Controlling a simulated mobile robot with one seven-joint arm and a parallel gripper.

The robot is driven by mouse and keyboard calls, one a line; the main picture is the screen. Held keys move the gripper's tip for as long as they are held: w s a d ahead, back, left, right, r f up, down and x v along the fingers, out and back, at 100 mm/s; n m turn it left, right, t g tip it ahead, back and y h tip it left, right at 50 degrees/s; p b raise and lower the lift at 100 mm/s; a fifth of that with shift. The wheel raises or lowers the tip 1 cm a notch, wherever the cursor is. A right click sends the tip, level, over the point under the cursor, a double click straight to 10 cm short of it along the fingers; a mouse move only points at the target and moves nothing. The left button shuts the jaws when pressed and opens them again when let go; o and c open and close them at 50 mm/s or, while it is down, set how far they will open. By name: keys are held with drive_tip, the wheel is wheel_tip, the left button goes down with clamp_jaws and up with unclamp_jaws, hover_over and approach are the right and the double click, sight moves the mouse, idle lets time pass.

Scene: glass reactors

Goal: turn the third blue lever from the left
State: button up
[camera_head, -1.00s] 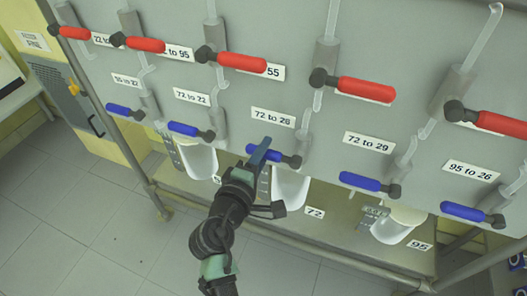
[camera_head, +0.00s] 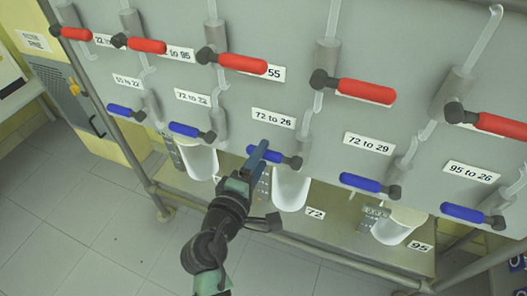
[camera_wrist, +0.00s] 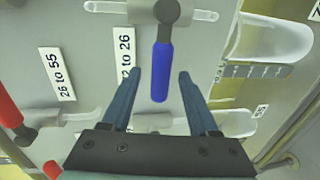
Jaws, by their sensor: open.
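The third blue lever from the left (camera_head: 288,161) sits below the "72 to 26" label, its handle lying roughly level and pointing left from its dark pivot. In the wrist view the blue lever (camera_wrist: 161,72) hangs down from its dark hub, its free end between the finger tips. My gripper (camera_head: 262,152) is open at the lever's left end and partly covers it. In the wrist view my gripper (camera_wrist: 160,75) has one finger on each side of the handle, with a gap on both sides.
Blue levers (camera_head: 190,131) and (camera_head: 361,182) flank it on the panel (camera_head: 310,140). Red levers (camera_head: 242,62) run in a row above. White vessels (camera_head: 291,188) stand on the shelf below. A metal rail (camera_head: 310,256) runs along the front. The floor at left is clear.

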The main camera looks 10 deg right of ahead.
drive_tip(key=v, duration=1)
drive_tip(key=shift+s, duration=0.15)
drive_tip(key=shift+a, duration=0.15)
drive_tip(key=w+a+r+m+t+y, duration=0.1)
drive_tip(key=w+r+m+t+y, duration=0.2)
drive_tip(key=r, duration=1)
drive_tip(key=w+r+m+t+y, duration=0.1)
drive_tip(key=w+r+m+t, duration=0.3)
drive_tip(key=r, duration=0.9)
drive_tip(key=s+r+m+t+y, duration=0.15)
drive_tip(key=s+r, duration=0.25)
drive_tip(key=r, duration=0.4)
drive_tip(key=s+a+r+m+t+y, duration=0.1)
drive_tip(key=s+r+t+y, duration=0.2)
drive_tip(key=r, duration=0.4)
drive_tip(key=s+r+m+t+y, duration=0.1)
drive_tip(key=s+r+m+t, duration=0.15)
drive_tip(key=s+r, duration=0.45)
wheel_tip(320, 180, up, 15)
drive_tip(key=w+n+p, duration=0.1)
drive_tip(key=p, duration=1.4)
drive_tip(key=shift+w+a+r, duration=0.25)
drive_tip(key=shift+w+a, duration=0.05)
drive_tip(key=shift+w, duration=0.1)
